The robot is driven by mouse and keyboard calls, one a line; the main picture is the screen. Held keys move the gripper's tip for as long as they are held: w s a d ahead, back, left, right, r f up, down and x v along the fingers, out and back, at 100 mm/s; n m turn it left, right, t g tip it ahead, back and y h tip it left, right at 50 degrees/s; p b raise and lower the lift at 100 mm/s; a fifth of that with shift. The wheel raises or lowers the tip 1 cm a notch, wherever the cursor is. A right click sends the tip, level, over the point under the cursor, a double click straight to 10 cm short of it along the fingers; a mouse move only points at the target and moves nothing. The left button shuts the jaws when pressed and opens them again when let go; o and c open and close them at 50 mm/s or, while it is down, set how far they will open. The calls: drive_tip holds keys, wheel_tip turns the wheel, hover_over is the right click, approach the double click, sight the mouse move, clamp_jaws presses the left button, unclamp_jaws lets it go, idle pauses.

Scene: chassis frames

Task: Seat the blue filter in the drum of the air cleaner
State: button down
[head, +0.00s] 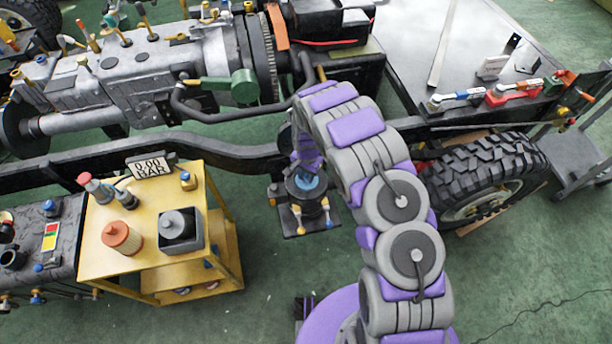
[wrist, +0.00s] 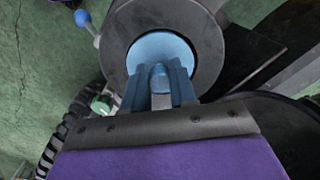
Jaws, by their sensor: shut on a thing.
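The blue filter (wrist: 150,46) is a round light-blue disc with a small knob in its middle. The two fingers of my gripper (wrist: 158,84) are shut on that knob. The drum (wrist: 207,52) of the air cleaner is a thick dark-grey ring around the filter in the wrist view. The filter lies within the drum's mouth there; how deep it sits I cannot tell. In the head view the drum (head: 294,193) stands on a dark plate below my arm's end. A little of the blue filter (head: 310,183) shows at its top, and my arm hides the gripper's fingers.
A dark chassis rail (head: 225,155) runs just behind the drum. A large tyre (head: 490,170) stands to the right. Green floor lies between cart and drum.

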drive_tip(key=shift+f, duration=0.35)
drive_tip(key=shift+a+r, duration=0.1)
drive_tip(key=c, duration=0.9)
unclamp_jaws()
